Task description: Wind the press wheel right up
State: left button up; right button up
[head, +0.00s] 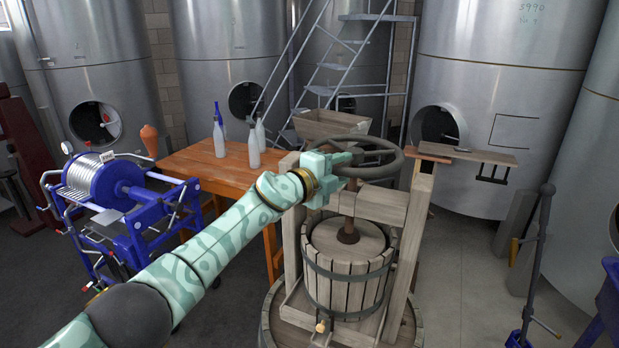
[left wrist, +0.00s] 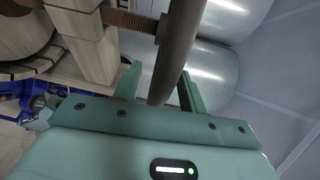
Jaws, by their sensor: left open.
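The press wheel (head: 382,172), a dark ring with spokes, sits level on top of the wooden press. Its threaded screw (head: 349,204) runs down through the crossbeam to a round wooden plate (head: 326,238) in the mouth of the slatted basket (head: 346,284). My left gripper (head: 346,160) is at the left side of the wheel. In the left wrist view, the wheel rim (left wrist: 178,50) passes between my left gripper's two fingers (left wrist: 160,88), which stand apart with gaps beside the rim. The fingertips partly hide the wheel in the head view. My right gripper is out of view.
An orange wooden table (head: 195,160) with several bottles stands behind left. A blue machine with a metal drum (head: 98,180) is at the left. Steel tanks (head: 500,70) and a metal staircase (head: 345,60) stand behind. A blue-footed hand tool (head: 535,260) stands at the right.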

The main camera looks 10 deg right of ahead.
pick_arm(q)
jog(key=p+v, duration=0.7)
jog(key=shift+d+r, duration=0.15)
jog(key=shift+r, duration=0.2)
jog(key=v, duration=0.8)
jog(key=shift+s+f+b, duration=0.3)
jog(key=shift+f+b, duration=0.1)
jog(key=shift+f, duration=0.05)
